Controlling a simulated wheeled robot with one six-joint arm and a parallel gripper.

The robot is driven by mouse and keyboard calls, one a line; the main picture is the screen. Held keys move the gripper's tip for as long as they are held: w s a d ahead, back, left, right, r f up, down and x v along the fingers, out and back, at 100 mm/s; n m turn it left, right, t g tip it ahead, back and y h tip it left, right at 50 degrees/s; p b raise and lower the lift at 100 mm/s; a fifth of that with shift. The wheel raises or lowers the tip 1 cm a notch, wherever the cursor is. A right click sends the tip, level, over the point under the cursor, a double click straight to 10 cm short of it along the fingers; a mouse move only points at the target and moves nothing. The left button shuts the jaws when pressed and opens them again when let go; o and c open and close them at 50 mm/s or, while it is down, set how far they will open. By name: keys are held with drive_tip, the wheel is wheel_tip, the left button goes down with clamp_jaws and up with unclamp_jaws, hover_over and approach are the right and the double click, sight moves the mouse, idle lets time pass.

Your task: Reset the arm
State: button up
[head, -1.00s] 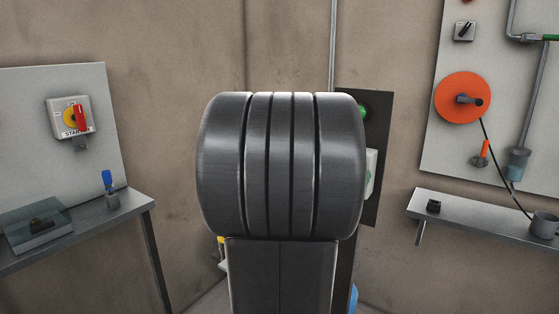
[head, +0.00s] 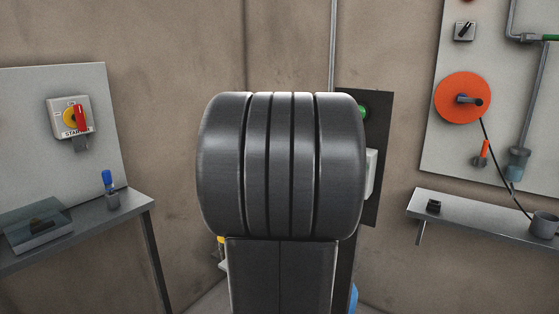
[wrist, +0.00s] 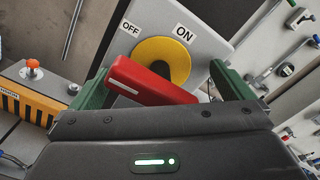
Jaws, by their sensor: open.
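In the wrist view, my gripper (wrist: 157,78) is open, with one green finger at each side. A red switch handle (wrist: 150,83) shows between the fingers, on a yellow disc (wrist: 168,56) fixed to a grey plate (wrist: 205,45) marked OFF and ON. The handle lies slanted, its left end near the OFF label. I cannot tell whether a finger touches it. My gripper is hidden in the head view behind my dark arm link. A pale box (head: 370,172) on the black panel (head: 374,135) is partly hidden behind that link.
A red and yellow switch (head: 76,118) is on the left board, above a metal table (head: 130,203). A shelf (head: 470,222) and an orange disc (head: 462,98) are at the right. An orange-topped post (wrist: 33,68) stands left in the wrist view.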

drive_tip(key=m, duration=1.1)
idle(0.3)
idle(0.4)
